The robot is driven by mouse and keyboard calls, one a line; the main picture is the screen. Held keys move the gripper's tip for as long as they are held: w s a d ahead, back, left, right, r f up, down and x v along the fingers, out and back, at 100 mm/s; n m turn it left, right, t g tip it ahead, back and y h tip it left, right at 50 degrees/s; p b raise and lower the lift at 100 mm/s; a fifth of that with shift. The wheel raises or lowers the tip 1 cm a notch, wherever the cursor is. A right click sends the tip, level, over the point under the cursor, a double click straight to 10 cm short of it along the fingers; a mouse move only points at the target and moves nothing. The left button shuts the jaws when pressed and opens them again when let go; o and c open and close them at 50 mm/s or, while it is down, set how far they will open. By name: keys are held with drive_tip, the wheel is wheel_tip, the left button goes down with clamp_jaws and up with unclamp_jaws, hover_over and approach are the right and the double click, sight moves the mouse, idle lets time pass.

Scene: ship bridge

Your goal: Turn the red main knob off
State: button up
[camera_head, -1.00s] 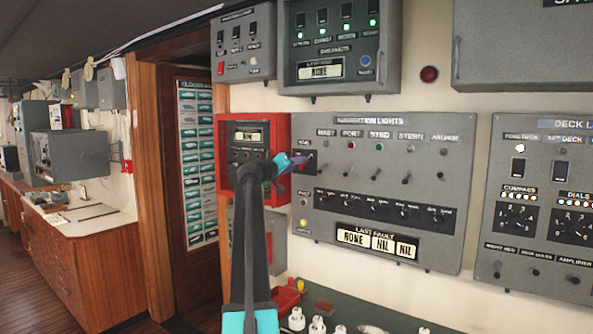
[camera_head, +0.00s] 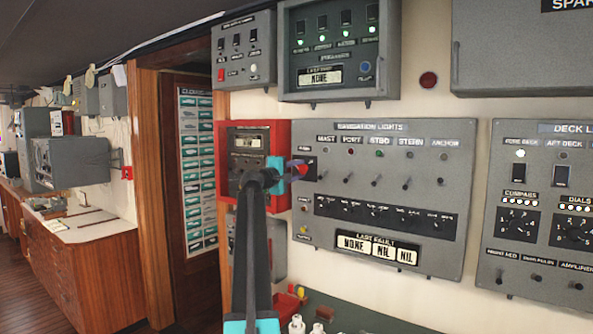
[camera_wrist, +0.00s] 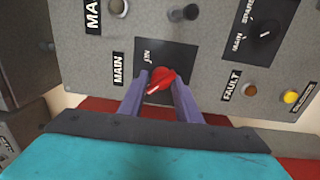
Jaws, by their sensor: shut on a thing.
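The red main knob (camera_wrist: 160,82) sits on a dark plate beside the label MAIN on the grey navigation lights panel (camera_head: 390,200). A pale pointer mark shows on the knob in the wrist view. My gripper (camera_wrist: 162,92) has its two purple fingers on either side of the knob and is shut on it.
A red-framed box (camera_head: 283,134) stands just left of the panel, behind my arm. Small switches (camera_head: 348,179) and a dark row of dials (camera_head: 385,214) lie to the right. A shelf with small items runs below the panel.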

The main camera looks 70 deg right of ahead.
drive_tip(key=shift+o, duration=0.5)
drive_tip(key=shift+d+n+p, duration=0.1)
drive_tip(key=shift+n+p, duration=0.2)
drive_tip(key=shift+n, duration=1)
drive_tip(key=shift+o, duration=0.2)
drive_tip(key=shift+s+f, duration=0.1)
drive_tip(key=shift+f, duration=0.15)
drive_tip(key=o, duration=0.8)
